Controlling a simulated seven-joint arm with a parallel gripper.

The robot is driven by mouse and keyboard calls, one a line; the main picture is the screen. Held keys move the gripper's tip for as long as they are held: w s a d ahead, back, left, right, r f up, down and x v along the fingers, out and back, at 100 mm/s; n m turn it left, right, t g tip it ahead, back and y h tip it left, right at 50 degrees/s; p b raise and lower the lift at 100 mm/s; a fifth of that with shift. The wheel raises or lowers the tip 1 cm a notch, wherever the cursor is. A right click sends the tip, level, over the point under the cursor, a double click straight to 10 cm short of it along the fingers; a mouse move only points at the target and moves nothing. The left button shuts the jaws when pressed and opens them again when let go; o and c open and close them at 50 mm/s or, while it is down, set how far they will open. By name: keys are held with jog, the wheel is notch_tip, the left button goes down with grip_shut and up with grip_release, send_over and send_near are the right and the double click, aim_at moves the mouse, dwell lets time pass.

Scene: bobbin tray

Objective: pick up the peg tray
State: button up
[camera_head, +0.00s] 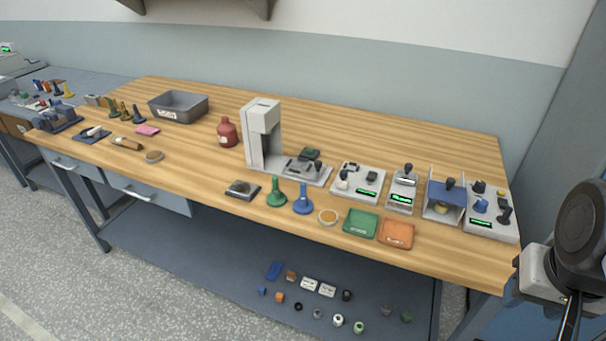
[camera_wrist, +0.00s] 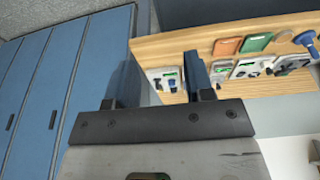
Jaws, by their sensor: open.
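I cannot tell for sure which thing is the peg tray. A dark grey open tray (camera_head: 178,106) with a white label stands at the back left of the wooden bench in the head view. A flat green tray (camera_head: 361,224) and a flat orange tray (camera_head: 397,233) lie at the front right edge. In the wrist view, the green tray (camera_wrist: 257,42) and orange tray (camera_wrist: 228,46) show beyond the fingers. My gripper (camera_wrist: 162,80) is open, with nothing between its fingers, away from the bench things. The head view does not show its fingers.
A grey-white machine (camera_head: 263,136) stands mid-bench, with several small devices to its right. A red bottle (camera_head: 227,132), a green peg-shaped piece (camera_head: 276,193) and a blue one (camera_head: 303,200) stand nearby. Small parts lie on the lower shelf (camera_head: 200,240). The bench's back right is clear.

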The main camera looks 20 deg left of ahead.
jog(key=w+a+r+n+y, duration=0.1)
jog(key=w+a+n, duration=0.3)
jog(key=w+a, duration=0.55)
jog(key=n+y, duration=0.3)
jog(key=n, duration=0.7)
send_over(275, 178)
jog(key=d, duration=0.2)
notch_tip(275, 178, down, 12)
jog(key=shift+s+d+g, duration=0.15)
jog(key=shift+s+g, duration=0.25)
jog(key=shift+s, duration=0.05)
jog(key=shift+x, duration=1.3)
